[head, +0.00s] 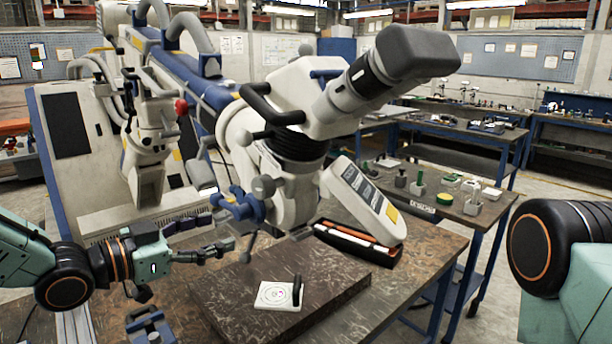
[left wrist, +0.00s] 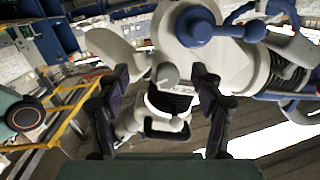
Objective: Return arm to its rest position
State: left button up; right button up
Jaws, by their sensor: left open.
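The microscope arm (head: 292,95) is white with blue parts and black eyepieces, and it hangs over the table from a large stand at the left. Knobs and a blue bracket (head: 240,205) sit low on its head. My left gripper (head: 222,236) is just left of this lower part, with its fingers pointing at it. In the left wrist view my left gripper (left wrist: 160,76) has its fingers spread, with the white microscope head (left wrist: 225,60) beyond and between them. Contact cannot be told. My right gripper is outside the views; only my right arm shows at the right edge.
A dark board (head: 340,272) lies on the table below the head, with a white target card (head: 275,295) on it. A black tray (head: 350,243) with orange items lies behind. A white panel (head: 362,205) hangs close by. Side benches (head: 470,205) stand at the right.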

pick_arm(q)
jog(key=s+d+f+n+g+y, duration=0.1)
jog(key=s+f+n+g+y, duration=0.4)
jog(key=f, duration=0.8)
jog(key=s+d+f+n+y, duration=0.1)
jog(key=s+f+n, duration=0.1)
jog(key=s+f, duration=0.75)
jog(key=s+a+f+n+g+y, duration=0.2)
jog(key=s+f+g+y, duration=0.15)
jog(key=s+f, duration=0.55)
jog(key=s+a+f+n+g+y, duration=0.2)
jog(key=s+f+g, duration=0.25)
jog(key=s, duration=0.85)
notch_tip(320, 180, down, 15)
jog(key=b, duration=1.5)
jog(key=shift+w+f+t, duration=0.15)
jog(key=shift+w+t, duration=0.05)
jog(key=shift+t, duration=0.1)
jog(key=shift+a, duration=0.1)
